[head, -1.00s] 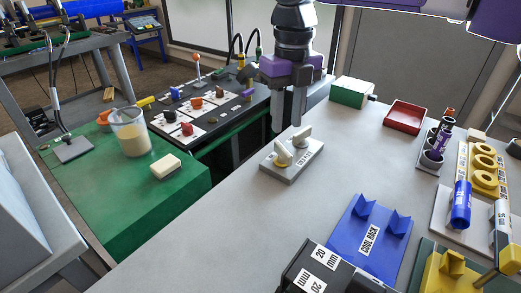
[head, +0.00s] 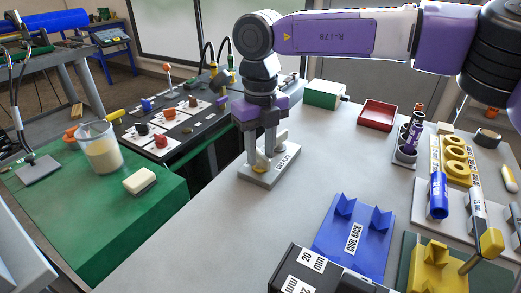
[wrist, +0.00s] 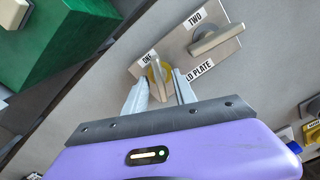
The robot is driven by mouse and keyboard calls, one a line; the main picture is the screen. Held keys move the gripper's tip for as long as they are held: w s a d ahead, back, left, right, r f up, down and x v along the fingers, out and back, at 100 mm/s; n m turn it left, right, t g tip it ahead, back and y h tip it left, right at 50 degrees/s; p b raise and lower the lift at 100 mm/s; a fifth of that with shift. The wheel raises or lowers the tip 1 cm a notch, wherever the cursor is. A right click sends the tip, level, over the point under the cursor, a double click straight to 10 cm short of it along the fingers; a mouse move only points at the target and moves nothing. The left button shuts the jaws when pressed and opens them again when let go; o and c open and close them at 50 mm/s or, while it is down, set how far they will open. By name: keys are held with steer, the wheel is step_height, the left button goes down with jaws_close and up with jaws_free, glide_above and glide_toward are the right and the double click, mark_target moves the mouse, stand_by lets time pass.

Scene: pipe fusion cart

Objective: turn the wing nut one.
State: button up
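Wing nut one (wrist: 158,76) has a pale wing on a yellow round base, on a grey plate (head: 272,178) beside its "ONE" label. In the head view, wing nut one (head: 262,163) is partly hidden by my fingers. Wing nut two (wrist: 213,40), with a pale grey wing, sits by its "TWO" label on the same plate. My gripper (wrist: 159,84) is open, pointing down, with one finger on each side of wing nut one. Gaps show between the fingers and the wing. In the head view my gripper (head: 260,160) stands low over the plate.
The grey tabletop is clear in front of the plate. A blue cool rack (head: 350,240) and a black 20 mm block stand nearer. A green box (head: 322,94) and red tray (head: 378,115) lie behind. A green table with a cup (head: 101,150) is at left.

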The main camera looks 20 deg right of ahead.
jaws_close()
steer(key=shift+n, duration=0.3)
steer(key=shift+r+n+p, duration=0.2)
steer(key=shift+n+p, duration=0.6)
steer(key=shift+p, duration=0.2)
steer(key=n+p, duration=0.2)
steer(key=n, duration=0.1)
steer(key=shift+n, duration=0.3)
steer(key=n+p, duration=0.1)
steer(key=n, duration=0.2)
steer(key=shift+f+n+p, duration=0.1)
steer(key=shift+n+p, duration=0.2)
steer(key=shift+p, duration=0.05)
steer(key=shift+n+p, duration=0.6)
steer(key=shift+n, duration=1.2)
